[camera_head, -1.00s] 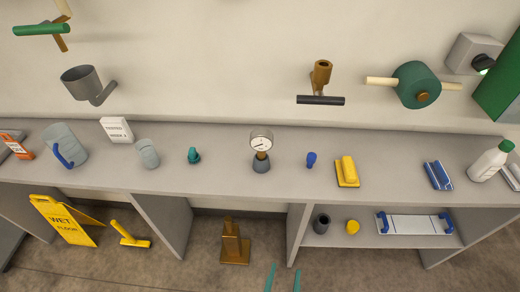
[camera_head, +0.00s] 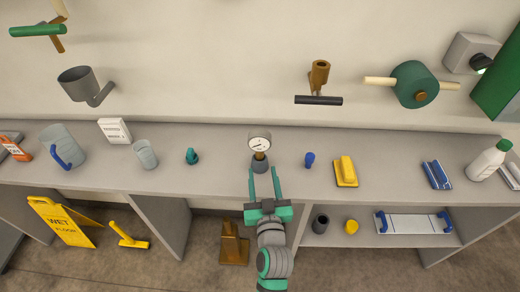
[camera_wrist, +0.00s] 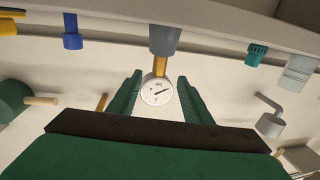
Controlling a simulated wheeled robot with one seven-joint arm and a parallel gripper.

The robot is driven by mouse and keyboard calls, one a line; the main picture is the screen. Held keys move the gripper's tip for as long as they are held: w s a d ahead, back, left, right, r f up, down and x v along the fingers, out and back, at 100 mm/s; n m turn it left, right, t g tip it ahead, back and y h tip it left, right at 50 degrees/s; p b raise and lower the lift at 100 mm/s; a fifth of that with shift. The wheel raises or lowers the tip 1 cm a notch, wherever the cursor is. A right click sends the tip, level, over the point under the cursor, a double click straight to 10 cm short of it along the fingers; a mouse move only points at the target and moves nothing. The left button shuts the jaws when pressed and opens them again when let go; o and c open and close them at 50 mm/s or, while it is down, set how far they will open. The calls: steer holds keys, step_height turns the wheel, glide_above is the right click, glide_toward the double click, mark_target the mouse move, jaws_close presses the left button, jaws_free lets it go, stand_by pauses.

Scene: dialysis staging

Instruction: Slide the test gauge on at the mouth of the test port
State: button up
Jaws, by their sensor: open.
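The test gauge (camera_head: 260,143) has a round white dial on a brass stem and stands upright in a dark grey holder (camera_head: 260,165) on the counter. My gripper (camera_head: 264,170) is open and empty, its teal fingers pointing at the gauge from the front. In the wrist view the dial (camera_wrist: 157,93) shows between the two fingers, with a gap on both sides. I cannot tell whether the fingertips are level with the stem in depth. A brown upright tube (camera_head: 319,73) with an open top and a black bar below it, on the wall, looks like the test port.
A teal knob-like item (camera_head: 191,156) and a blue plug (camera_head: 309,160) stand on the counter either side of the gauge. A yellow block (camera_head: 346,172) is farther right. A green drum (camera_head: 415,84) with cream pegs juts from the wall right of the brown tube.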

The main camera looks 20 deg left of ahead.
mark_target(260, 157)
steer(key=x, duration=0.4)
steer(key=shift+w+a, duration=0.15)
steer(key=shift+w, duration=0.05)
steer(key=shift+f+x, duration=0.15)
steer(key=shift+x, duration=1.2)
steer(key=shift+f+x, duration=0.15)
steer(key=shift+x, duration=1.2)
steer(key=shift+w, duration=0.2)
jaws_close()
